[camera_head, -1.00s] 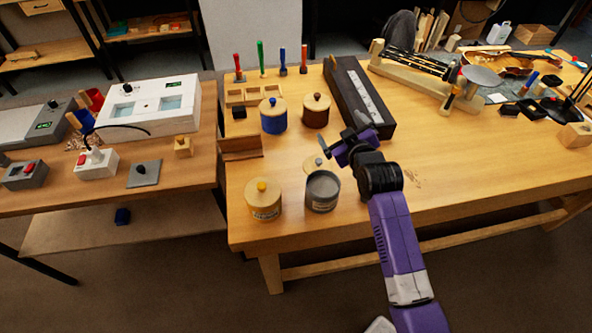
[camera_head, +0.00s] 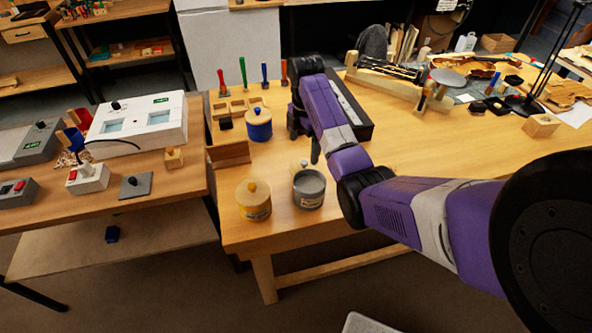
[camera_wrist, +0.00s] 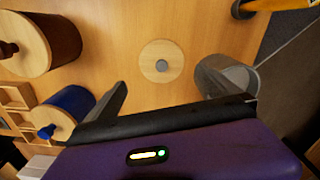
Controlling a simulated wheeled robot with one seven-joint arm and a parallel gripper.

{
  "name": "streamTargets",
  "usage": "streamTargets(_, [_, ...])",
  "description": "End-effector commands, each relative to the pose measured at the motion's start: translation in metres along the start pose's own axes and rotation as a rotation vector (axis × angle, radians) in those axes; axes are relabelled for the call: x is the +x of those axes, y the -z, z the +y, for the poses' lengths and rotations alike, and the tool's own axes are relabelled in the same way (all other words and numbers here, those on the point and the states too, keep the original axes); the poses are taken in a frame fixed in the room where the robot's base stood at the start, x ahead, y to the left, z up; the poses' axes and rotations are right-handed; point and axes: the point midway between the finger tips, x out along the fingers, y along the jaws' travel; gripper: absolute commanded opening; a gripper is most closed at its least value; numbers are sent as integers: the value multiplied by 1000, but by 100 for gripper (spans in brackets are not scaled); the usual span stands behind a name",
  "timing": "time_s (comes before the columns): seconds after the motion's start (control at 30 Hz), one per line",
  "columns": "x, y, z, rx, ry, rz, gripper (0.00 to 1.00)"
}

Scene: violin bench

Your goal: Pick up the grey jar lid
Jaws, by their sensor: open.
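The grey jar lid (camera_wrist: 161,62) is a round pale wooden disc with a small grey knob, flat on the bench. It also shows in the head view (camera_head: 297,164), partly hidden behind the open grey jar (camera_head: 309,190). My gripper (camera_wrist: 162,80) is open and empty, pointing down above the bench. In the wrist view the lid lies just beyond the fingertips, roughly centred between them. The grey jar (camera_wrist: 235,75) stands close by the right finger. In the head view one dark finger of my gripper (camera_head: 315,150) shows near the lid; the other is hidden.
A tan jar (camera_head: 254,204) stands left of the grey jar. A blue jar (camera_head: 259,128) stands farther back. A wooden stand (camera_head: 229,153) is at the left edge.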

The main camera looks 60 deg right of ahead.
Motion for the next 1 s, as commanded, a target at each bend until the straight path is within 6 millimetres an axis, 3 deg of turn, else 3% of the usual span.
streamTargets(0.37, [29,0,-2,-35,6,1,100])
streamTargets(0.7, [72,-3,-4,-35,4,1,100])
streamTargets(1.0, [79,-3,-4,-34,2,0,100])
